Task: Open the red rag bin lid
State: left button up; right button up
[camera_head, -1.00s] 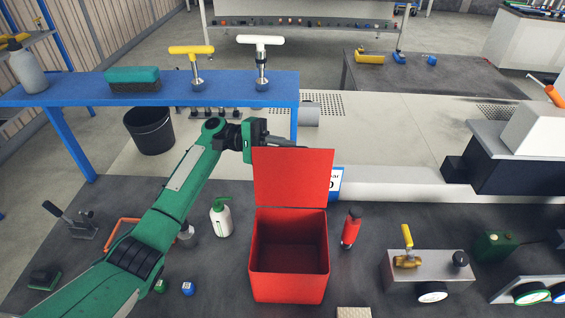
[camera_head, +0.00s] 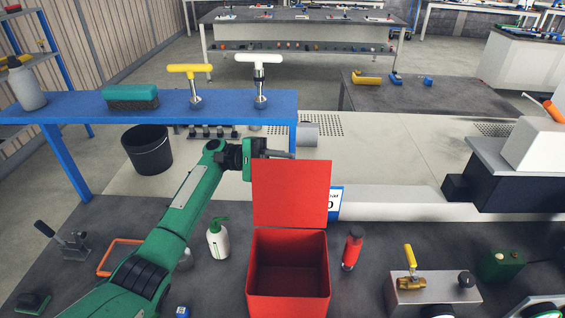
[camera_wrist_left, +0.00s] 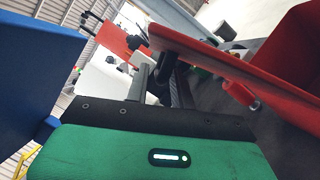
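The red rag bin (camera_head: 288,305) stands on the dark bench, its mouth open and its inside looking empty. Its red lid (camera_head: 291,193) stands raised, about upright, at the bin's back edge. My left gripper (camera_head: 282,154) is at the lid's top edge, on its back side; I cannot tell if it touches. In the left wrist view the lid (camera_wrist_left: 225,65) slants past the dark fingers (camera_wrist_left: 158,82), and whether they are shut is unclear. My right gripper is not in view.
A white bottle with green top (camera_head: 218,238) stands left of the bin, a red bottle (camera_head: 352,248) right of it. A blue shelf (camera_head: 225,107) with T-handled tools is behind my left arm. A valve block (camera_head: 432,293) sits at right.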

pick_arm(q)
jog(key=shift+o, duration=0.4)
